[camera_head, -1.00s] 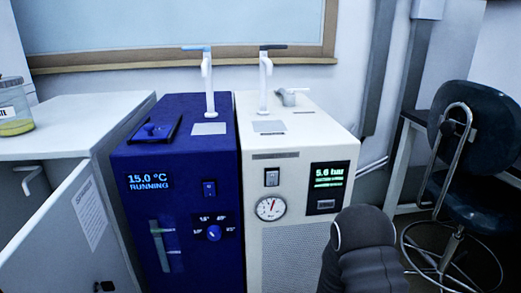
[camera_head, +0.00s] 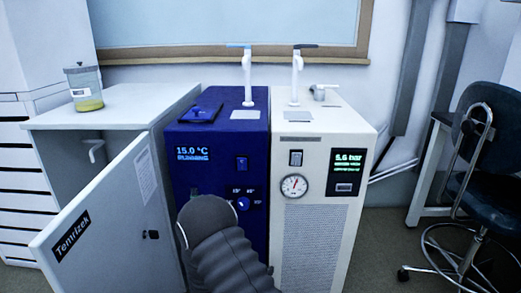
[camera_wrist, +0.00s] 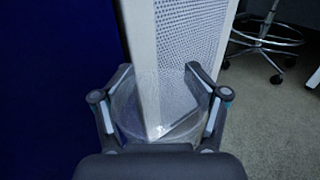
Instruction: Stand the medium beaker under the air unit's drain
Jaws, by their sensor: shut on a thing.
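The white air unit (camera_head: 330,220) with the 5.6 bar display and a pressure gauge stands right of the blue unit. On its top are a white spout with a black handle (camera_head: 296,75), a light square plate (camera_head: 299,116) below it and a grey-white fitting (camera_head: 322,91). I cannot tell which outlet is the drain. In the wrist view, my gripper (camera_wrist: 160,100) is shut around a clear glass beaker (camera_wrist: 160,112). The white unit's perforated panel shows behind and through the glass. My gripper and the beaker are hidden in the head view.
The blue chiller (camera_head: 215,150), reading 15.0 °C, has its own blue-handled spout. At left, a cabinet door (camera_head: 110,215) hangs open, and a jar (camera_head: 84,90) of yellow liquid stands on the cabinet. A dark chair (camera_head: 480,160) is at right. Floor is clear between the chair and the white unit.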

